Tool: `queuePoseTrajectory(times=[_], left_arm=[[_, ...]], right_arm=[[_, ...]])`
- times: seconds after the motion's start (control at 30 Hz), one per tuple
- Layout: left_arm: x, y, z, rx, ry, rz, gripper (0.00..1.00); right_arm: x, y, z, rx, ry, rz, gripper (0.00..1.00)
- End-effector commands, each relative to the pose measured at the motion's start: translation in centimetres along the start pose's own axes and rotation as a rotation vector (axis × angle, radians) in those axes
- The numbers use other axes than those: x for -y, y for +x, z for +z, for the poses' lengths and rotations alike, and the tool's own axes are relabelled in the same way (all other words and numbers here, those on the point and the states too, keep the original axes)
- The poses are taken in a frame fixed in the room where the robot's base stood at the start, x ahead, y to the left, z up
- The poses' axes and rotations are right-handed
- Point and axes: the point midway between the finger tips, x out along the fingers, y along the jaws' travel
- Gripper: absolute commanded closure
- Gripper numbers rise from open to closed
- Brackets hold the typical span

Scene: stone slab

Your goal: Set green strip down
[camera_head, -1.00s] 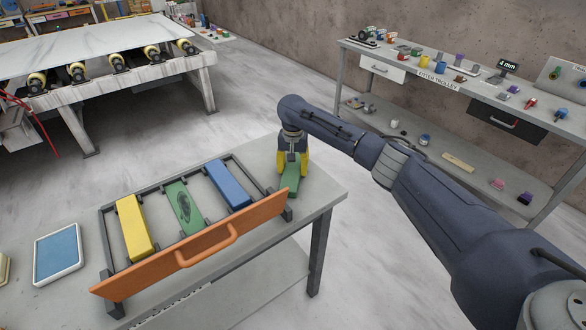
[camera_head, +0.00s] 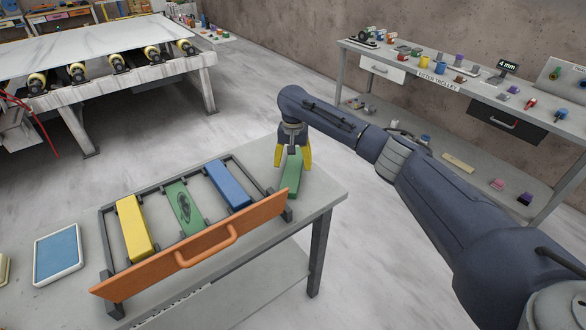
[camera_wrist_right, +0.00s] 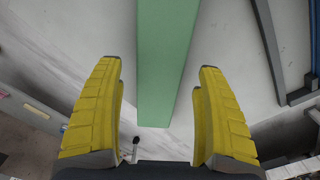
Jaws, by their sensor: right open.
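The green strip (camera_head: 292,174) lies on the grey table to the right of the rack, near the table's right end. It also shows between the fingers in the right wrist view (camera_wrist_right: 168,62). My right gripper (camera_head: 293,164) is open, with its yellow fingers apart on both sides of the strip's far end. In the right wrist view the fingers (camera_wrist_right: 162,125) show clear gaps to the strip. My left gripper is not in view.
A dark rack with an orange front board (camera_head: 190,250) holds a yellow strip (camera_head: 134,228), a green piece with a dark oval mark (camera_head: 183,207) and a blue strip (camera_head: 228,185). A blue-topped tray (camera_head: 58,254) lies at the left.

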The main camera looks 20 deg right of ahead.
Motion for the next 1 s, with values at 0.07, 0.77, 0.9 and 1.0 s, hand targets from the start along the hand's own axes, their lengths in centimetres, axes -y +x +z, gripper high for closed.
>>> queuePoseTrajectory(times=[0.07,0.77,0.9,1.0], left_arm=[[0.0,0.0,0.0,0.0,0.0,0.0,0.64],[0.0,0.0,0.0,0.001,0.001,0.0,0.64],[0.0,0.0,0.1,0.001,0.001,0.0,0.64],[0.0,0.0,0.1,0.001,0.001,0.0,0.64]], right_arm=[[0.1,-1.7,-0.1,-0.004,-0.001,-0.001,0.27],[0.1,-9.1,0.0,-0.001,-0.001,-0.001,0.27],[0.0,-9.2,0.0,0.0,-0.001,0.0,0.27],[0.0,-9.1,0.0,0.0,-0.001,0.0,0.27]])
